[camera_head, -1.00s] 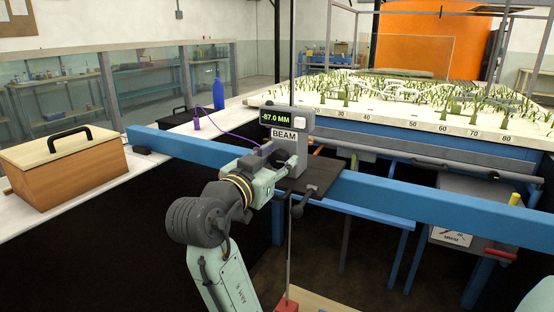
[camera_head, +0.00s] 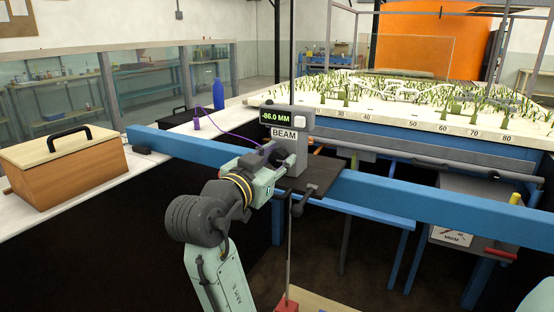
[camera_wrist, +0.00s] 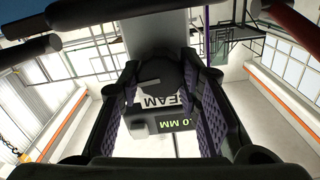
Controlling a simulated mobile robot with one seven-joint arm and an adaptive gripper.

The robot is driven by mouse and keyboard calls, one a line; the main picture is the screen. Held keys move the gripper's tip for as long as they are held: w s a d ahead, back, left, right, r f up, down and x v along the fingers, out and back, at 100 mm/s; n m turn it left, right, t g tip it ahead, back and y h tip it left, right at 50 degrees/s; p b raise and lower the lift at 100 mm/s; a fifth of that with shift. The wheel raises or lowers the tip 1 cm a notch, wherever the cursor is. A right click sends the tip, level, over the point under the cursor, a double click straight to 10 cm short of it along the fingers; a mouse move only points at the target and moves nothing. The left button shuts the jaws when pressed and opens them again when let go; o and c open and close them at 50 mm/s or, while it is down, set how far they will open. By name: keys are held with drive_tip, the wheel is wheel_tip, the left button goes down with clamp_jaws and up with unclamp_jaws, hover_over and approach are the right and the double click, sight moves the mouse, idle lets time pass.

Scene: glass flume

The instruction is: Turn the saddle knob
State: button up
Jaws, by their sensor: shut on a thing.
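The saddle (camera_head: 292,155) is a grey block on the blue cross beam, with a BEAM label and a display (camera_head: 279,117) reading -86.0 MM. In the wrist view the dark round saddle knob (camera_wrist: 158,76) sits between the purple-padded fingers of my gripper (camera_wrist: 160,85), which is shut on it. The BEAM label and part of the display show upside down behind the knob. In the head view my gripper (camera_head: 275,162) reaches the left face of the saddle, and the knob is mostly hidden by it.
The blue beam (camera_head: 430,205) runs across the view. A dark lever (camera_head: 297,209) sticks out below the saddle, beside a thin vertical rod. A wooden box (camera_head: 66,160) and a blue bottle (camera_head: 218,94) stand on the left ledge. A planted white bed (camera_head: 400,107) lies behind.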

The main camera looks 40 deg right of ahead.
drive_tip(key=o, duration=1.1)
drive_tip(key=shift+o, duration=0.2)
drive_tip(key=v, duration=1.2)
